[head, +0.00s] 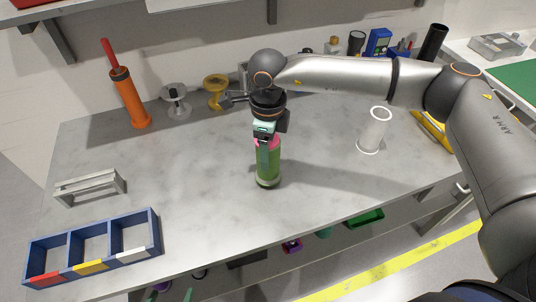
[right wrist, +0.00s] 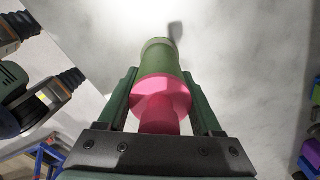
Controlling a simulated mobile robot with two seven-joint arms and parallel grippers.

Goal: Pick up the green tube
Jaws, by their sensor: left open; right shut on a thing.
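The green tube (head: 268,170) stands upright below my right gripper (head: 266,143), near the middle of the table. It has a pink collar at its upper end. In the right wrist view the tube (right wrist: 162,58) points away from the camera, its pink collar (right wrist: 162,95) between the two fingers (right wrist: 160,105). My right gripper is shut on the tube at this end. I cannot tell whether the tube's bottom touches the table.
A blue three-compartment tray (head: 157,232) sits front left, a grey bracket (head: 90,184) behind it. An orange cylinder (head: 131,100), a white spool (head: 176,100) and a yellow spool (head: 215,90) stand at the back. A white hollow cylinder (head: 374,132) stands right. The middle tabletop (head: 190,165) is clear.

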